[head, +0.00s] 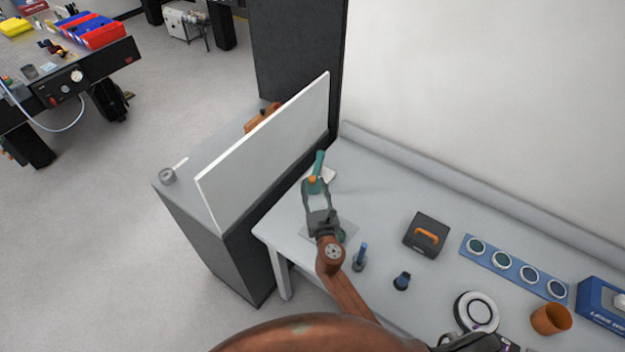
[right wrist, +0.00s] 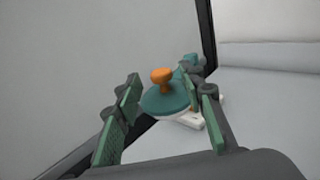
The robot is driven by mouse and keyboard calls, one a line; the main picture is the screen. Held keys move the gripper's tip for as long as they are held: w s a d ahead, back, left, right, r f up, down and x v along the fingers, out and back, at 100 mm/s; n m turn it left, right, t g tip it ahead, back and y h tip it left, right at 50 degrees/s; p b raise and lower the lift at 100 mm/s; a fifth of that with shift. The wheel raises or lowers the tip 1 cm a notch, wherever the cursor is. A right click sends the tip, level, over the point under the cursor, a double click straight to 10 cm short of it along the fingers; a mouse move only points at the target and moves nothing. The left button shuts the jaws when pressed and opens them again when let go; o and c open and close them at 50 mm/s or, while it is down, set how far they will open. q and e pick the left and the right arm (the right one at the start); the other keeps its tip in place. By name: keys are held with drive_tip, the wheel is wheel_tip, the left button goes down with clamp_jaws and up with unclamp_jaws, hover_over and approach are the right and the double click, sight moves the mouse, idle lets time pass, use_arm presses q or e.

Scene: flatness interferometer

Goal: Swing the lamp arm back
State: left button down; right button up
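The lamp shows a round teal head with an orange knob (right wrist: 162,77) on top in the right wrist view. In the head view its teal head (head: 313,185) and a slim teal arm (head: 319,161) stand at the table's left end, near the white panel. My right gripper (head: 317,192) is open, with its fingers on either side of the lamp head. In the right wrist view the knob sits between the green-padded fingers (right wrist: 164,92), with gaps; I see no grip. The lamp's base is mostly hidden.
A tall white panel (head: 265,150) stands on a grey cabinet left of the lamp. On the table (head: 385,190) are a black case (head: 427,235) with an orange handle, a blue strip of round discs (head: 513,268), an orange cup (head: 551,319) and a blue box (head: 606,303). The table behind the case is clear.

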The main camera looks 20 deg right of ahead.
drive_tip(key=s, duration=0.8)
drive_tip(key=shift+a, duration=0.45)
drive_tip(key=shift+c, duration=0.4)
